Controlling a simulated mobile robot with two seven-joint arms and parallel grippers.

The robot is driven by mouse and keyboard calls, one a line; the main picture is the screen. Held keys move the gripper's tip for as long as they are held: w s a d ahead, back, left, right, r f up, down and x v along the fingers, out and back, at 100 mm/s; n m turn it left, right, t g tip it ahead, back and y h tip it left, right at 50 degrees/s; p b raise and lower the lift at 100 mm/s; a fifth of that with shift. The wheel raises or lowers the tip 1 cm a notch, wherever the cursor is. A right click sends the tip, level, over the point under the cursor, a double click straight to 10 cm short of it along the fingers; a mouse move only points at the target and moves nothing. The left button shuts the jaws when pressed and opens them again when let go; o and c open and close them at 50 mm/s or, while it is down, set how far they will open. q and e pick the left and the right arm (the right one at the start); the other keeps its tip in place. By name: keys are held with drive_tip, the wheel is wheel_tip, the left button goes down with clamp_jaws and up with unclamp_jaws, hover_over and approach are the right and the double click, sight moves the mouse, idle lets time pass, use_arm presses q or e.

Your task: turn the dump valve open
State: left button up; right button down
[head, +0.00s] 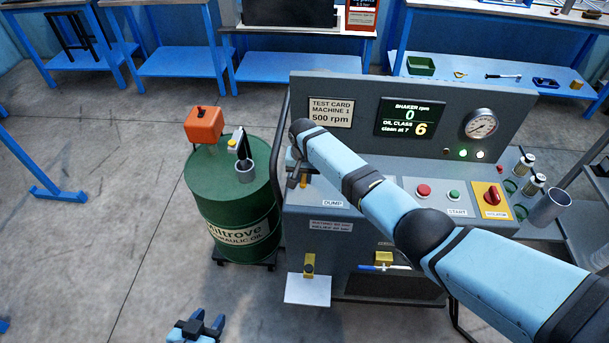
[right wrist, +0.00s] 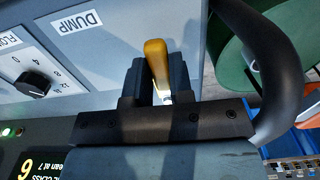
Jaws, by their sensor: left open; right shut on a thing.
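The dump valve's yellow lever (right wrist: 156,62) stands on the grey machine panel near the DUMP label (right wrist: 77,22), which also shows in the head view (head: 332,203). My right gripper (right wrist: 155,85) is shut on the lever, with one dark finger on each side of it. In the head view my right arm crosses the panel from the lower right and hides much of the valve. The valve's body is hidden, so I cannot tell how far it is turned. My left gripper (head: 195,328) is open and empty, low over the floor at the bottom edge.
A green oil drum (head: 228,200) with an orange box (head: 204,125) stands left of the machine. The display (head: 408,117) reads shaker 0 rpm and oil class 6. A gauge (head: 481,124), a red isolator switch (head: 491,196) and buttons sit to the right.

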sight(303, 177)
drive_tip(key=shift+r, duration=0.1)
drive_tip(key=c, duration=1)
unclamp_jaws()
wheel_tip(303, 177, up, 14)
